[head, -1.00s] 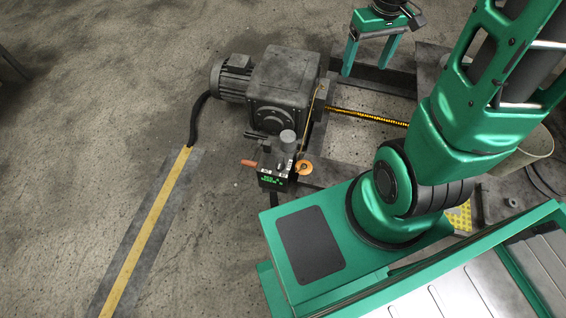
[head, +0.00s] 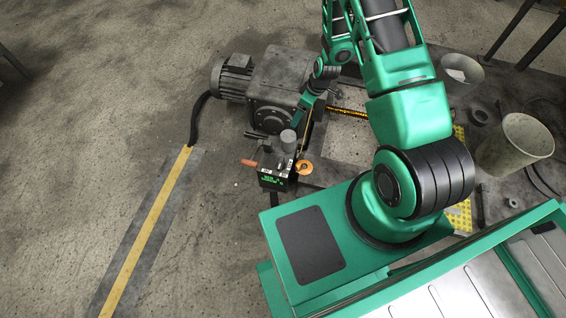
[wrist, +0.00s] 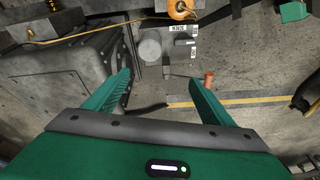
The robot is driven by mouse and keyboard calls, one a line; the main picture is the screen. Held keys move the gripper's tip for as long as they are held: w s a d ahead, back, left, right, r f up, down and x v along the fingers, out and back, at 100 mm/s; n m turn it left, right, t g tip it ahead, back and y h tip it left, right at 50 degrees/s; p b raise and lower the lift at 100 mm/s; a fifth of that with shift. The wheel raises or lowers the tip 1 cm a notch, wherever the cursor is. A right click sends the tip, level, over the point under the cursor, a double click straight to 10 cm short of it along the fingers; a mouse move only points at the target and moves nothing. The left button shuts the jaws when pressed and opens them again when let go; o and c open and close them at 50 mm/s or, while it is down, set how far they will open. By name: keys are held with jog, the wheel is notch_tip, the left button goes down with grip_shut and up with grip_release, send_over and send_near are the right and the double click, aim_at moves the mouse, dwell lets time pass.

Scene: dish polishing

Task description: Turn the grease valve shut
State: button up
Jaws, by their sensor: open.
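A small lubrication unit stands beside the gearbox, with a grey cylinder (head: 288,138), a black box with green lit text (head: 273,181), an orange handle (head: 249,163) and an orange disc (head: 303,167). I cannot tell for certain which orange part is the grease valve. In the wrist view the orange handle (wrist: 209,78) is just beyond my right finger, and the orange disc (wrist: 182,9) is at the top edge. The cylinder (wrist: 150,48) lies ahead between the fingers. My gripper (wrist: 160,76) is open and empty. In the head view it is partly hidden, above the gearbox's near right side.
The grey motor and gearbox (head: 285,75) stand close to my gripper. A thin yellow line (wrist: 100,32) runs to the orange disc. A pale bucket (head: 515,145) stands at the right. The floor left of the unit is open, with a yellow stripe (head: 150,225).

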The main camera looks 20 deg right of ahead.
aim_at(281, 163)
jog(key=s+a+f+n, duration=0.1)
jog(key=a+f, duration=0.2)
jog(key=f, duration=0.6)
jog(key=s+a+f+y, duration=0.1)
jog(key=a+f, duration=0.2)
jog(key=f, duration=0.7)
jog(key=s+a+f+n, duration=0.1)
jog(key=a+f, duration=0.2)
jog(key=f, duration=0.7)
jog(key=shift+s+a+f+n+t, duration=0.1)
jog(key=shift+s+a+n+t, duration=0.05)
jog(key=shift+n+t, duration=0.15)
